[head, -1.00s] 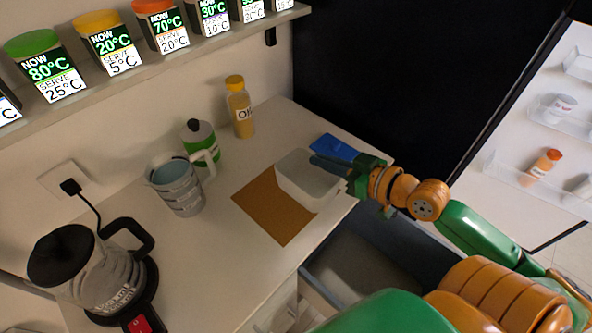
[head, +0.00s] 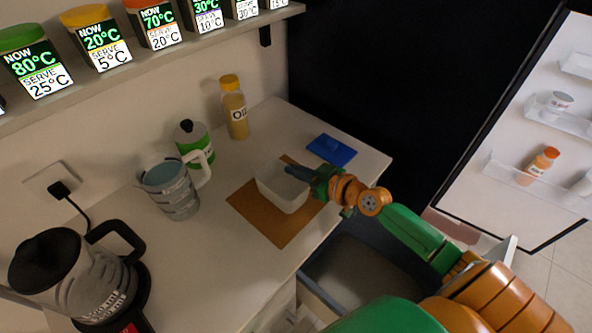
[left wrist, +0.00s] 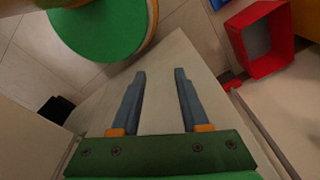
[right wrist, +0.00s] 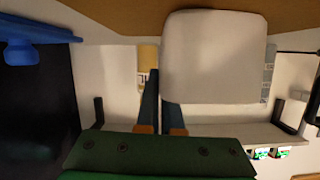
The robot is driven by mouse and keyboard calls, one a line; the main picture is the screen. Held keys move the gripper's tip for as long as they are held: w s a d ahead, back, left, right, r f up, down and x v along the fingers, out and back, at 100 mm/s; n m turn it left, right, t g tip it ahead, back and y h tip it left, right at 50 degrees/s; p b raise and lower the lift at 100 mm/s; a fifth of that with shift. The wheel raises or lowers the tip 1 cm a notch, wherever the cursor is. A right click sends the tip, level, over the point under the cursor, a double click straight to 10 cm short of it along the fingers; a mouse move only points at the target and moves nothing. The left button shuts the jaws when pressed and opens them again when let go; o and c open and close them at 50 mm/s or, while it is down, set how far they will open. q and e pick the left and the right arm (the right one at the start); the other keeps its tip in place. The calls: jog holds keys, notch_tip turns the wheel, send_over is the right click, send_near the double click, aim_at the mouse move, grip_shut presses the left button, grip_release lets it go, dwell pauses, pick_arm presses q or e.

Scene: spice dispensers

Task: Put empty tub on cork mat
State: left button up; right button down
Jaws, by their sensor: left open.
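The empty tub (head: 284,194) is a pale, square, open container above the brown cork mat (head: 262,222) on the counter. In the head view it covers the mat's back right part; whether it touches the mat I cannot tell. My right gripper (head: 297,173) is shut on the tub's wall at its right side. In the right wrist view, the tub (right wrist: 214,58) shows beside the close-set fingers (right wrist: 162,78), with one finger partly hidden behind it. The mat (right wrist: 120,12) fills the top there. My left gripper (left wrist: 159,75) is open and empty, away from the counter.
A blue lid-like piece (head: 331,149) lies right of the mat. An open drawer (head: 352,272) lies below the counter's front edge. A red bin (left wrist: 256,42) shows near my left gripper.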

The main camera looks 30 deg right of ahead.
jog(key=c, duration=1.1)
grip_release()
jog(key=shift+f, duration=0.1)
